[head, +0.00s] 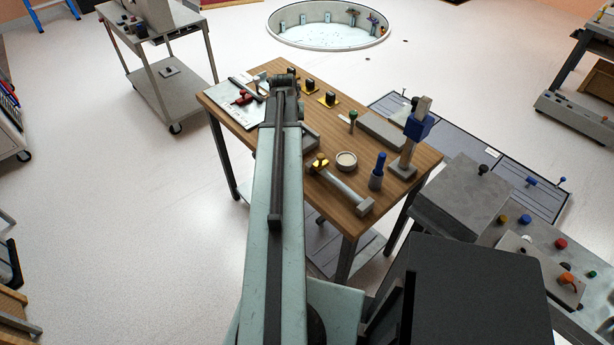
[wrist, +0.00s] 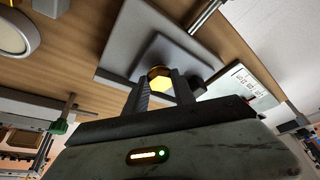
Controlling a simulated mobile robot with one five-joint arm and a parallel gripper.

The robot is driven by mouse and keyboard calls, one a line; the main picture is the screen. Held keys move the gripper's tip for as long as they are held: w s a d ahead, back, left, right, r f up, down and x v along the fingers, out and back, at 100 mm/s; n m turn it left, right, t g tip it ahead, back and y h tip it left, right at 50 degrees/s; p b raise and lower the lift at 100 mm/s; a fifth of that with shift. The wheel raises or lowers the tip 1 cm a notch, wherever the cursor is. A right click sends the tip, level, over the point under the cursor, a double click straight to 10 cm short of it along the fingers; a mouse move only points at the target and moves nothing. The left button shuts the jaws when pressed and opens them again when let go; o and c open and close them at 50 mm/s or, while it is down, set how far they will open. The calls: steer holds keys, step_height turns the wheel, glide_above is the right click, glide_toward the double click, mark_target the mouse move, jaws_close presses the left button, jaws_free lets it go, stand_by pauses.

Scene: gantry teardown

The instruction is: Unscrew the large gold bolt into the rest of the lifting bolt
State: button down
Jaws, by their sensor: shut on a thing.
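In the wrist view a large gold bolt (wrist: 158,77) with a faceted head stands at a grey stepped block (wrist: 125,50). My gripper (wrist: 160,90) is shut on the gold bolt, with a dark finger on either side of it. The bolt's shank and any thread are hidden. In the head view my arm covers the gripper and the held bolt. I cannot tell which thing is the rest of the lifting bolt.
The wooden table (head: 353,222) holds a round dish (head: 346,161), a blue-topped post (head: 377,170), a grey bar with a gold end (head: 345,190), a blue-collared stand (head: 418,128) and a green-handled tool (head: 352,118). A white sheet (wrist: 240,84) lies beyond the block.

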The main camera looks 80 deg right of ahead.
steer(key=n+t, duration=0.1)
steer(key=n, duration=0.2)
steer(key=shift+s+y, duration=0.15)
steer(key=shift+y, duration=0.15)
steer(key=shift+s+d+n+t, duration=0.2)
steer(key=shift+n+t, duration=0.2)
steer(key=shift+n, duration=0.6)
steer(key=n+y, duration=0.1)
steer(key=n, duration=0.2)
steer(key=shift+t, duration=0.3)
steer(key=c, duration=1)
jaws_free()
steer(key=shift+o, duration=0.2)
steer(key=p+v, duration=0.7)
steer(key=shift+s+r, duration=0.2)
steer(key=shift+r, duration=0.15)
